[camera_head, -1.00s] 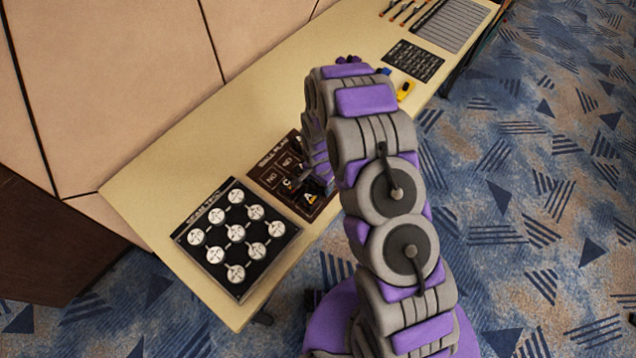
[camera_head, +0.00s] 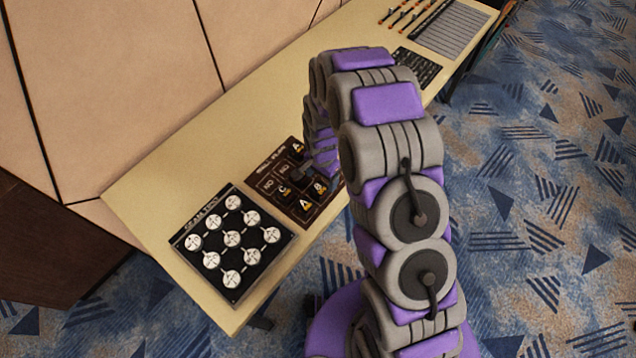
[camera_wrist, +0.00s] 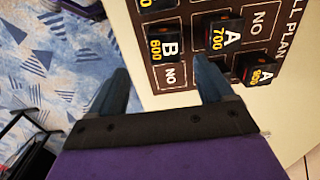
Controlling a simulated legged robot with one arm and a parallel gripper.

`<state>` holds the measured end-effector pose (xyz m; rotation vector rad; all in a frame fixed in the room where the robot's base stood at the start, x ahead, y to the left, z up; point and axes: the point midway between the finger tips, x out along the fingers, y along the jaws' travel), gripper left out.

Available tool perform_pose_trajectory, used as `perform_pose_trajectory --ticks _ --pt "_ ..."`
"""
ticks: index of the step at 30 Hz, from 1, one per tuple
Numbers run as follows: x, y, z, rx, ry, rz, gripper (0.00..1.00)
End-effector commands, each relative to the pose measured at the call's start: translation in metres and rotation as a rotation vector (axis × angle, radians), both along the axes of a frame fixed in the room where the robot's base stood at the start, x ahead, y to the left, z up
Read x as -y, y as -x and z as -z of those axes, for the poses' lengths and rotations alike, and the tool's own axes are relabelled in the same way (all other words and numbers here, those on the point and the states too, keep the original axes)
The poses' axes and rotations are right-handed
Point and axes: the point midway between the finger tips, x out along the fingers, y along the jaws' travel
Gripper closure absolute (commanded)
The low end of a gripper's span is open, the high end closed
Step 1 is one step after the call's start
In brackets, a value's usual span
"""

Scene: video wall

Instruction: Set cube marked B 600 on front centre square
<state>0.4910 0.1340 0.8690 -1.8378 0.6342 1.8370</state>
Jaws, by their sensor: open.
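The cube marked B 600 (camera_wrist: 166,46) is dark with a yellow number label. It appears to sit on the middle square of the board's carpet-side row, and it also shows in the head view (camera_head: 320,187). My gripper (camera_wrist: 160,78) is open, its two fingers spread wide apart. The cube lies just beyond the fingertips, between them in the picture, with no visible contact. In the head view my gripper (camera_head: 304,170) is low over the brown plan board (camera_head: 262,196), partly hidden by my arm.
Cubes A 700 (camera_wrist: 222,35) and A 900 (camera_wrist: 258,70) stand close by on the board. Another cube (camera_wrist: 155,4) is cut off at the wrist view's top. A black board with white discs (camera_head: 232,240) lies beside the plan board. Bare tabletop (camera_head: 190,150) extends behind.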

Motion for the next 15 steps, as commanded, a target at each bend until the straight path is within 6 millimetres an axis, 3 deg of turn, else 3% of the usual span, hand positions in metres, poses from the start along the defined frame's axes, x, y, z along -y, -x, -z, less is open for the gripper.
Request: perform_pose_trajectory --ticks 6,15 --pt "-0.008 -0.001 -0.025 0.001 0.008 -0.003 0.19" --pt "-0.004 0.000 -0.032 0.000 0.005 -0.003 0.19"
